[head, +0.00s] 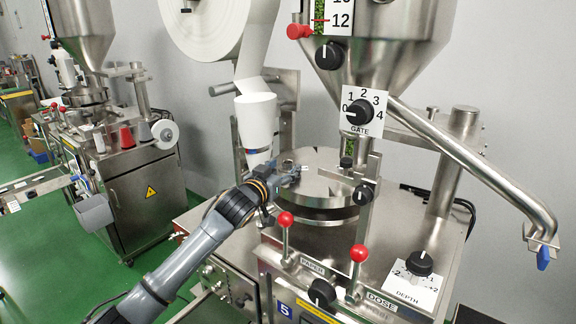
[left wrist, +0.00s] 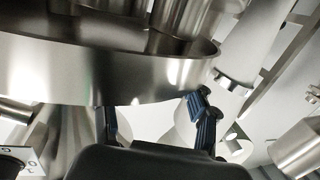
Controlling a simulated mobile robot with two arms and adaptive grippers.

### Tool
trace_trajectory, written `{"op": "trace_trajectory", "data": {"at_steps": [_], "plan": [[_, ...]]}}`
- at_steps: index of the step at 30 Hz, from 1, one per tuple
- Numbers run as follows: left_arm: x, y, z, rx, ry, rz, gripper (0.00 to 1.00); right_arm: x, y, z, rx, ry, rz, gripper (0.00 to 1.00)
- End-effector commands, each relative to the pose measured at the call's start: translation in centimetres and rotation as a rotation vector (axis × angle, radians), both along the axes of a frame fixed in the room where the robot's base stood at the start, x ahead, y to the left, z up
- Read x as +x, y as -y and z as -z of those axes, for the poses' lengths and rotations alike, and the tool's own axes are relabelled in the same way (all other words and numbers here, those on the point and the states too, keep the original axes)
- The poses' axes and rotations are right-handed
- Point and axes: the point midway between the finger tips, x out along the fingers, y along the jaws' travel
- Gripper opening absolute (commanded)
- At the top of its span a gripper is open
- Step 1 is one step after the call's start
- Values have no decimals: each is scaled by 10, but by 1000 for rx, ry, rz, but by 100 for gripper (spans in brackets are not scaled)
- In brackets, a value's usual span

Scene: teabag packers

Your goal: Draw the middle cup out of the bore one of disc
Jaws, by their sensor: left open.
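The steel disc (head: 340,172) sits on top of the packing machine, below the hopper. Its rim (left wrist: 60,70) fills the upper part of the left wrist view. My left gripper (head: 292,173) is at the disc's left edge in the head view. In the left wrist view my left gripper (left wrist: 155,112) has its two blue fingers apart, below and close to the rim; I see nothing held between them. I cannot pick out the middle cup or bore one; the disc's left side is partly hidden by my gripper. My right gripper is not in view.
A white paper forming tube (head: 257,122) stands just behind my left gripper. Two red-knobbed levers, the PAPER lever (head: 285,220) and the DOSE lever (head: 358,254), rise in front of the disc. A slanted steel pipe (head: 470,165) runs down at the right.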

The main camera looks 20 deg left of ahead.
Motion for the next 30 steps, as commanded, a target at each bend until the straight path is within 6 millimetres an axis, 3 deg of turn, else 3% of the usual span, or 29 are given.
{"op": "trace_trajectory", "data": {"at_steps": [5,13,14,22,30], "plan": [[14,2,-1,0,0,-1,59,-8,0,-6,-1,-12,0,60],[16,3,0,0,2,0,59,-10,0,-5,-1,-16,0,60],[16,2,0,0,2,0,57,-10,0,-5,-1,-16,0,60],[16,2,0,0,1,0,2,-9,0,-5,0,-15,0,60],[16,2,0,0,2,0,0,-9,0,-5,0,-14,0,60]]}}
